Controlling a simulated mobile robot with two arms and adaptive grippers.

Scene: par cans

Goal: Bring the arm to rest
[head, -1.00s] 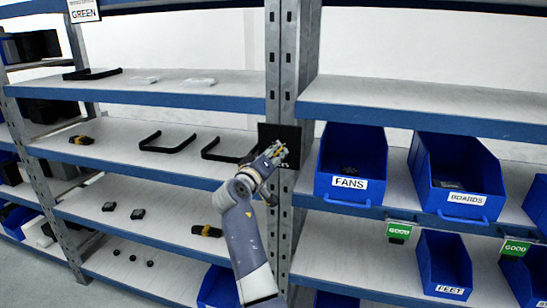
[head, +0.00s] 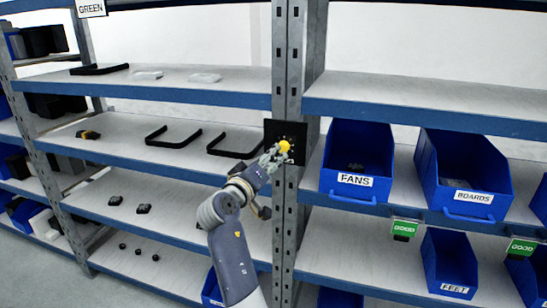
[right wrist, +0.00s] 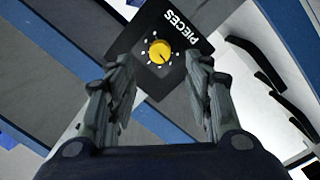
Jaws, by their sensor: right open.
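My right arm reaches up in the middle of the head view. Its gripper (head: 272,159) is just below and left of a yellow dial (head: 284,146) on a black panel (head: 300,134), fixed to the grey shelf post. In the right wrist view the gripper (right wrist: 160,85) is open, with nothing between its fingers. The yellow dial (right wrist: 159,52) shows beyond the gap between the fingertips, on the panel (right wrist: 185,37) marked PIECES. The fingers look apart from the dial. My left gripper is in neither view.
Blue bins marked FANS (head: 357,160) and BOARDS (head: 462,180) stand on the right shelf, with a FEET bin (head: 449,262) below. Left shelves hold black U-shaped handles (head: 173,137) and small dark parts (head: 143,208). The metal post (head: 290,60) stands close by the gripper.

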